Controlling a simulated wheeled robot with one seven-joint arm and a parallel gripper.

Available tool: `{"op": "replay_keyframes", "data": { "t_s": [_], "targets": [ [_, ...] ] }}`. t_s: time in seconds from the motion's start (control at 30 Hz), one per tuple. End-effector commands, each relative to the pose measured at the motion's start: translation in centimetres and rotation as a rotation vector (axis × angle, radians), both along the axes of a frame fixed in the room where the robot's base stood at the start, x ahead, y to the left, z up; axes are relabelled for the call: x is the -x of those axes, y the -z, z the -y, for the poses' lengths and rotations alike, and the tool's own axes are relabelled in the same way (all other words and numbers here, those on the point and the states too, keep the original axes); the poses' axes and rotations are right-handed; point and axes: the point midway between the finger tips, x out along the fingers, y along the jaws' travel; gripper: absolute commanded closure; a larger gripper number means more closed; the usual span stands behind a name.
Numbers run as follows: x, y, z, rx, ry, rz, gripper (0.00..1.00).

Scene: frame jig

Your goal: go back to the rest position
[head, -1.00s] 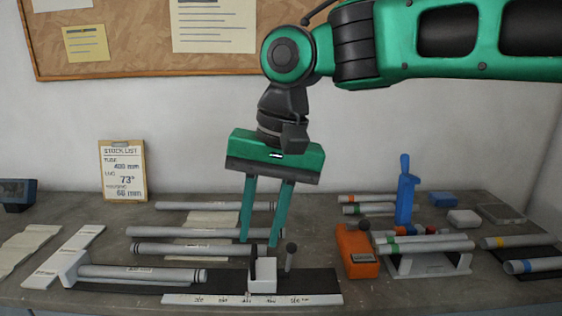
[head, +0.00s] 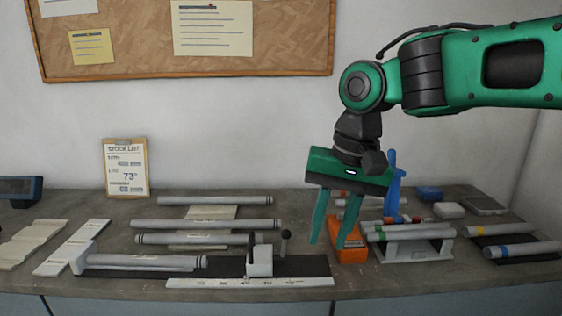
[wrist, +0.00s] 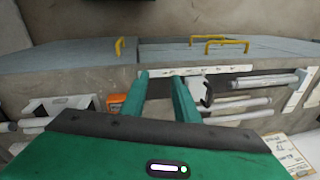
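My gripper (head: 327,244) is open and empty. It hangs in the air in front of the orange tool (head: 351,246), to the right of the jig's white clamp block (head: 260,261). Its two green fingers point down and stand apart, and nothing shows between them. In the wrist view the open fingers (wrist: 160,80) reach toward the bench edge, with the white ruler strip (wrist: 195,71) beyond. A grey tube (head: 150,261) lies in the jig on the dark base (head: 300,265), its right end short of the clamp block.
Several grey tubes (head: 207,224) lie behind the jig. A white rack with banded tubes (head: 415,247) and a blue upright tool (head: 391,185) stand at the right. A clipboard (head: 125,168) leans on the wall. The space above the bench's left half is clear.

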Motion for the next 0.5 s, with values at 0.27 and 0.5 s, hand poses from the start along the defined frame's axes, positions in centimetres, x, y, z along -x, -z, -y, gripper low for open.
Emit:
{"op": "replay_keyframes", "data": {
  "t_s": [0.27,0.5],
  "targets": [
    [1.1,4.4,14.5,0.05,0.177,-0.002,0.72],
    [7.6,9.1,25.9,0.1,0.325,-0.031,0.72]
  ]
}}
